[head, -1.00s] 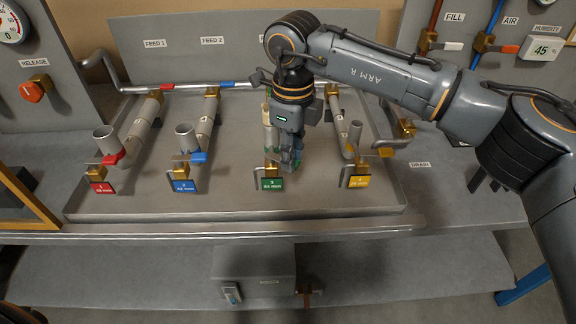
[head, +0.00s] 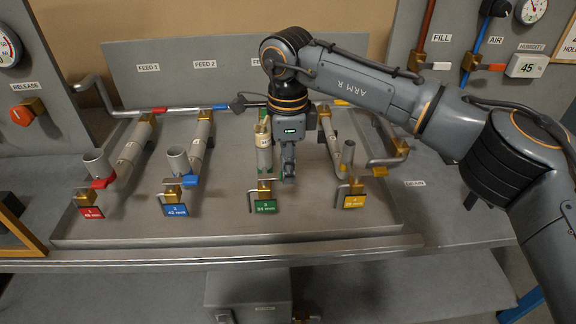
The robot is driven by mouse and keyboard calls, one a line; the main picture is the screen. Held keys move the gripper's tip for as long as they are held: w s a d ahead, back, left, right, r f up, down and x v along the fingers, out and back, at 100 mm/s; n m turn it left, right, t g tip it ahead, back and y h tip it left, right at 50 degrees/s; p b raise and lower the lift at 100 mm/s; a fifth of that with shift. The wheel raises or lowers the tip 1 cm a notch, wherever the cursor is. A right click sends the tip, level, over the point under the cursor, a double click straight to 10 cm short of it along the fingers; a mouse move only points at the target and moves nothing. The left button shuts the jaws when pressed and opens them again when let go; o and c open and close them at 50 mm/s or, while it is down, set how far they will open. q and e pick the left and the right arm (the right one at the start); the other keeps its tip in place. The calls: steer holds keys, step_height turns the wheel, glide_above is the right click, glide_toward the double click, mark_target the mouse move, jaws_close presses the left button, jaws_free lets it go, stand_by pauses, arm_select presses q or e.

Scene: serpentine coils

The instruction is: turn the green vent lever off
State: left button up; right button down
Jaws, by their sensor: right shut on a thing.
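My right gripper (head: 288,176) points down at the front of line 3, just behind and right of the green tag (head: 265,207). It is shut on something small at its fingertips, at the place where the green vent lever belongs. The lever itself is hidden by the fingers, so its angle cannot be read. The grey pipe (head: 264,157) of line 3 stands just left of the gripper. A brass valve with a bent handle (head: 264,188) sits above the green tag. My left gripper is not in view.
Open upright cups (head: 97,163) stand close by. My right arm covers the back right of the tray (head: 225,230). A panel with FILL and AIR valves (head: 470,60) stands right.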

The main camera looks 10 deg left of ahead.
stand_by(0.3)
steer(key=c, duration=1.2)
jaws_free()
step_height(320, 180, up, 12)
